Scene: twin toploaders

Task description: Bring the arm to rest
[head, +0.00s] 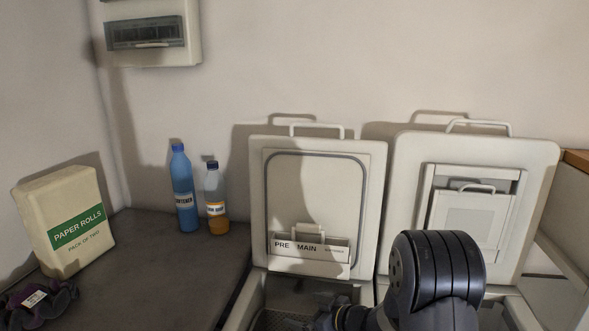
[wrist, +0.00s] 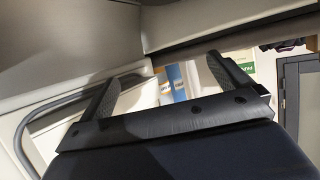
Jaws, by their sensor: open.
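My gripper (wrist: 166,88) shows in the wrist view with its two dark fingers spread wide apart and nothing between them. In the head view my dark arm rises at the bottom right, in front of the toploaders, and I cannot make out the fingers there. The left toploader's lid (head: 317,190) stands open against the wall, with a dispenser marked PRE and MAIN (head: 310,252) on its inside. The right toploader's lid (head: 407,190) also stands open, with a closed-looking panel and handle (head: 470,213) on it. My arm hides part of the right machine.
A blue bottle (head: 184,190) and a smaller bottle with orange liquid (head: 216,200) stand on the dark counter (head: 160,275). A paper rolls pack (head: 66,222) and a dark purple bundle (head: 40,302) are at the left. A wall box (head: 150,32) hangs above. Cabinets flank the right side.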

